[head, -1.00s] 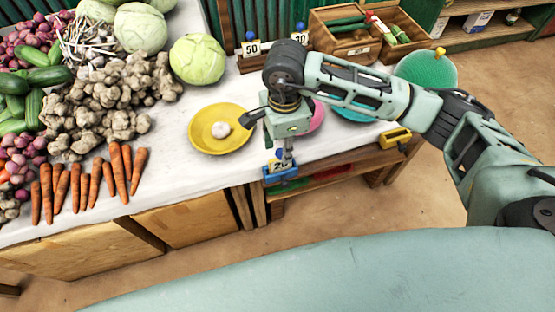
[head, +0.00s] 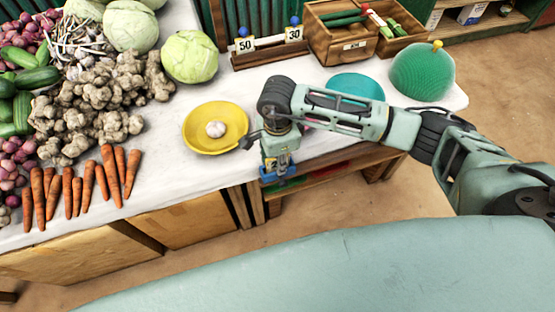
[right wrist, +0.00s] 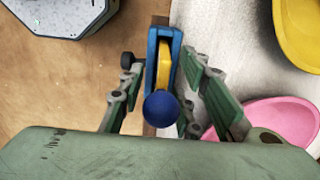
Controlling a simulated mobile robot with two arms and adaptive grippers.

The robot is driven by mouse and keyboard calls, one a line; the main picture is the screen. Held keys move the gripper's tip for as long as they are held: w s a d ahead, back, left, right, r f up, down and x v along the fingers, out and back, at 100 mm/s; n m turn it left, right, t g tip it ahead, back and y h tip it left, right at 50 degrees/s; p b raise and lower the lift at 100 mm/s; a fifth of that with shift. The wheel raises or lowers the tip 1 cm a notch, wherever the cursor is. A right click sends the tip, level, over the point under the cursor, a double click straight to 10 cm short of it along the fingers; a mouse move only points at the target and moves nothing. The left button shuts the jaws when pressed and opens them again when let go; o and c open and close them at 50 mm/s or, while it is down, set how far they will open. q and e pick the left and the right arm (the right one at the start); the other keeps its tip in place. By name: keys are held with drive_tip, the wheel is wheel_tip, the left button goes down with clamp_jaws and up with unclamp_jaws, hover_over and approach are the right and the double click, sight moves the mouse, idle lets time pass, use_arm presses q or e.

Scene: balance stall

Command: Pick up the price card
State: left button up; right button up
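A price card (head: 274,165) is at the front table edge below my right gripper, mostly hidden by it in the head view. A blue holder (head: 272,178) shows around its foot. In the right wrist view a blue ball (right wrist: 161,109) is near the camera, with the blue holder (right wrist: 152,60) and a yellow part (right wrist: 165,65) beyond it. My right gripper (head: 279,168) points down over the card. Its fingers (right wrist: 162,85) are apart, one on each side of the ball and holder, with gaps showing. My left gripper is not in view.
A yellow plate (head: 192,137) with a white bulb lies left of my right gripper. A pink plate (right wrist: 265,120) and a teal plate (head: 356,88) are close by. Vegetables cover the table's left side. Two more cards, 50 (head: 246,45) and 30 (head: 294,34), stand at the back.

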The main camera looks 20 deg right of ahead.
clamp_jaws()
idle(0.5)
drive_tip(key=shift+r, duration=0.5)
drive_tip(key=r, duration=0.2)
drive_tip(key=r+b, duration=0.1)
drive_tip(key=shift+s+r, duration=0.2)
drive_tip(key=shift+s, duration=0.1)
drive_tip(key=s+a+r, duration=0.1)
drive_tip(key=s+r, duration=0.9)
drive_tip(key=s, duration=0.1)
drive_tip(key=shift+a, duration=0.35)
